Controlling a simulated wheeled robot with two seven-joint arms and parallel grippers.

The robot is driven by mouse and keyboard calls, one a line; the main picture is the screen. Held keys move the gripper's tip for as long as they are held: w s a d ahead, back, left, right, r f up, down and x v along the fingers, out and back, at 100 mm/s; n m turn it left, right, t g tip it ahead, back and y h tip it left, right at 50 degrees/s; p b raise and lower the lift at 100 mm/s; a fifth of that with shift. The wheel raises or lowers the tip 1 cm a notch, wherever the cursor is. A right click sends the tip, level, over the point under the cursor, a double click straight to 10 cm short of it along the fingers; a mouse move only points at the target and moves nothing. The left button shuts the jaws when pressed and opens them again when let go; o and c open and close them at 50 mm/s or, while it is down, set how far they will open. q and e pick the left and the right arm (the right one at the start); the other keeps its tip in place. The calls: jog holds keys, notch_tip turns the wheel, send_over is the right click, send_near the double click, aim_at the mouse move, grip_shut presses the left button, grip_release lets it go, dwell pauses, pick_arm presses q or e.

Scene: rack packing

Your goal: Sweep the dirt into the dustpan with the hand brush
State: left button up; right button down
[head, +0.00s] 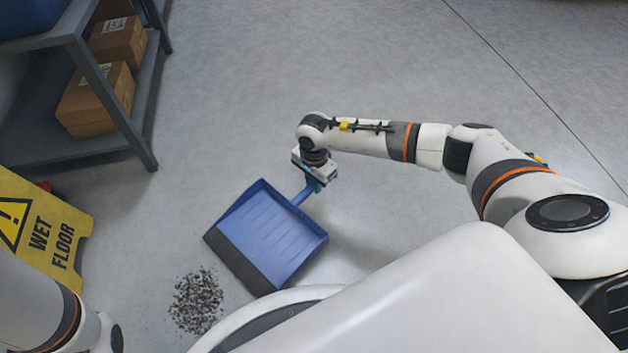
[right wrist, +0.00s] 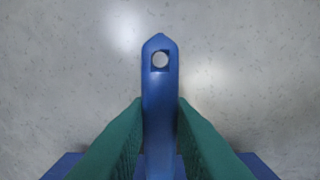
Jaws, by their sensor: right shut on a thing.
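A blue dustpan (head: 268,232) with a dark front lip is low over or on the floor in the middle of the head view; I cannot tell whether it touches the floor. Its lip faces lower left. My right gripper (head: 316,184) is shut on the dustpan's handle. In the right wrist view, the green fingers clamp both sides of the blue handle (right wrist: 160,85), which ends in a hole. A patch of dark dirt (head: 196,301) lies on the floor just left of the lip, apart from it. My left gripper is out of view; only part of the left arm shows. No hand brush is visible.
A yellow wet floor sign (head: 62,245) stands at the left, near my left arm. A grey shelf (head: 120,120) with cardboard boxes (head: 98,98) stands at the upper left. The grey floor (head: 280,60) beyond the dustpan is clear.

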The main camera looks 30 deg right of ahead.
jog(key=shift+f+b, duration=0.7)
jog(key=shift+f, duration=0.25)
dwell(0.3)
jog(key=c, duration=1.2)
grip_release()
